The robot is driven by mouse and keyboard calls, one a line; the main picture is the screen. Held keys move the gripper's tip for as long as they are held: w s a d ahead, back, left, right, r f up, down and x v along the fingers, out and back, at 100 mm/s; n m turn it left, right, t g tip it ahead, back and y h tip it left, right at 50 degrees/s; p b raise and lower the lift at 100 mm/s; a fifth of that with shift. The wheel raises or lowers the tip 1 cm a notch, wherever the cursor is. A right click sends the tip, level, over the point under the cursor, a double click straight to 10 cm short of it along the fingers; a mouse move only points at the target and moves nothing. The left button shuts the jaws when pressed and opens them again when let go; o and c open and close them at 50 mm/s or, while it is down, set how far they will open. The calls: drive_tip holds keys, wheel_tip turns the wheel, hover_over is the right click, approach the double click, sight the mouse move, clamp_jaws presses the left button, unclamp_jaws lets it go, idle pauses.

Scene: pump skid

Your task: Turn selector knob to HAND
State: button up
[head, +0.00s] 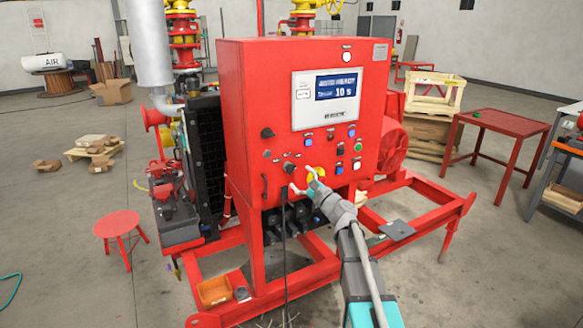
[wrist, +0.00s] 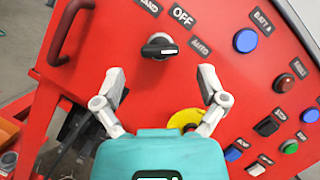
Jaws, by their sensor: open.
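The selector knob (wrist: 160,48) is black on the red panel, with a dark bar lying roughly crosswise and a pale part at its top. In the head view the knob (head: 289,167) is small, just beyond my gripper (head: 301,180). In the wrist view my gripper (wrist: 160,75) is open and empty, fingers spread to either side below the knob, apart from it.
A yellow-ringed control (wrist: 184,119) lies between and partly behind my fingers. A blue button (wrist: 245,40) and several smaller buttons are at the right. The red cabinet (head: 250,90) carries a display (head: 337,87).

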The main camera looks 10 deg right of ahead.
sight(292, 167)
drive_tip(key=shift+p+x, duration=0.55)
drive_tip(key=shift+x, duration=1.8)
drive_tip(key=shift+s, duration=0.1)
drive_tip(key=c, duration=1.2)
drive_tip(key=shift+o, duration=0.2)
